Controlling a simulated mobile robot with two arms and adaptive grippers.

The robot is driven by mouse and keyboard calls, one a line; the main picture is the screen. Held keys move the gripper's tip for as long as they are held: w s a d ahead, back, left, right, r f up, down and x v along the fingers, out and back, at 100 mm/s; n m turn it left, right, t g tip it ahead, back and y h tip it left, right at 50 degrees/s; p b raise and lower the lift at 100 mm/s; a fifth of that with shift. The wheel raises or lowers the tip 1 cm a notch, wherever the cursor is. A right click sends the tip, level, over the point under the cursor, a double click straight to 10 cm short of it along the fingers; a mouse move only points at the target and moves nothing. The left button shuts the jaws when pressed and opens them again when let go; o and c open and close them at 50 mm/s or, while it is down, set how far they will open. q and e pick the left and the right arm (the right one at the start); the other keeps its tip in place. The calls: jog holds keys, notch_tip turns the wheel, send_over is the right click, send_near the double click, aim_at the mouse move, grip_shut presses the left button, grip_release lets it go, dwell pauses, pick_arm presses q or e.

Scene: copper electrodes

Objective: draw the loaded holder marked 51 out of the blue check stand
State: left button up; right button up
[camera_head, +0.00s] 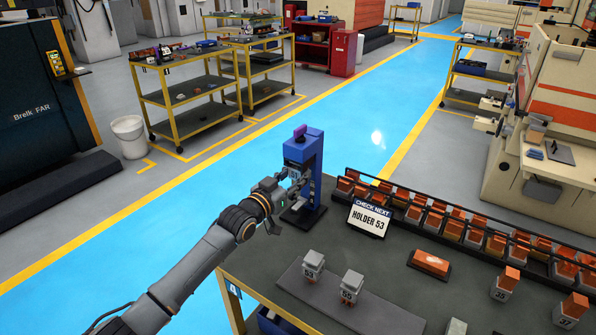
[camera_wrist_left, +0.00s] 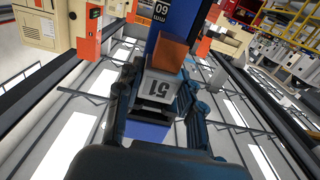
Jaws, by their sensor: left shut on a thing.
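The blue check stand (camera_head: 315,150) stands upright at the far left corner of the dark table. My left gripper (camera_head: 292,176) is at the front left of this stand. In the left wrist view, the gripper (camera_wrist_left: 155,103) is shut on the grey holder marked 51 (camera_wrist_left: 157,88), one finger on each side. A copper-brown electrode block (camera_wrist_left: 169,53) sits on this holder. The blue stand's column (camera_wrist_left: 178,20) is right behind it. I cannot tell whether the holder still rests in the stand. My right gripper is not in view.
A sign (camera_head: 369,218) reading HOLDER 53 stands right of the stand. Grey holders 53 (camera_head: 313,266) and 55 (camera_head: 351,286) sit on a dark mat (camera_head: 378,315). A copper block (camera_head: 429,263) lies nearby. A long rack (camera_head: 470,236) of loaded holders lines the table's back edge.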

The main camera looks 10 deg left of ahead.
pick_arm(q)
jog(key=o, duration=0.4)
jog(key=shift+r, duration=0.2)
grip_shut()
dwell(0.4)
jog(key=shift+p, duration=0.3)
jog(key=shift+p+v, duration=1.5)
jog(key=shift+v, duration=0.5)
jog(key=p, duration=0.3)
send_near(294, 173)
jog(key=shift+w+d+f, duration=0.15)
jog(key=shift+w+d, duration=0.05)
jog(key=shift+w, duration=0.4)
